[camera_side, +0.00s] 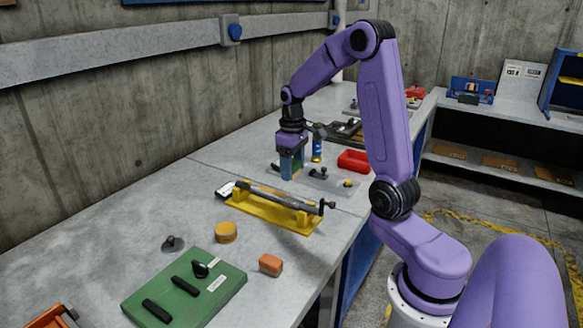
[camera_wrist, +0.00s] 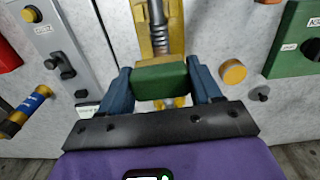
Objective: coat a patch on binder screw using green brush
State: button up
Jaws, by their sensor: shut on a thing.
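The binder screw is a long grey rod (camera_side: 270,194) with a dark crank end, lying in a yellow cradle (camera_side: 296,218) on the bench. In the wrist view the threaded screw (camera_wrist: 157,22) runs away behind the held block, with yellow cradle (camera_wrist: 145,42) around it. My gripper (camera_side: 291,172) points down, above the bench just behind the cradle in the side view. Its blue fingers (camera_wrist: 160,82) are shut on the green brush (camera_wrist: 160,79), seen as a green block. The brush's underside is hidden, and I cannot tell whether it touches the screw.
An orange-topped round tin (camera_side: 226,233), an orange block (camera_side: 270,265) and a green panel (camera_side: 185,290) lie in front of the cradle. A grey plate with knobs (camera_side: 330,182), a blue-yellow can (camera_side: 317,148) and a red tray (camera_side: 354,161) stand behind it.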

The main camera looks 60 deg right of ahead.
aim_at(281, 195)
jog(key=shift+f, duration=2.65)
notch_tip(281, 195, down, 3)
jog(key=shift+w+r, duration=0.2)
jog(key=shift+w, duration=0.4)
jog(key=shift+c, duration=0.5)
jog(key=shift+w, duration=1.45)
jog(key=shift+s, duration=2.1)
jog(key=shift+r, duration=4.05)
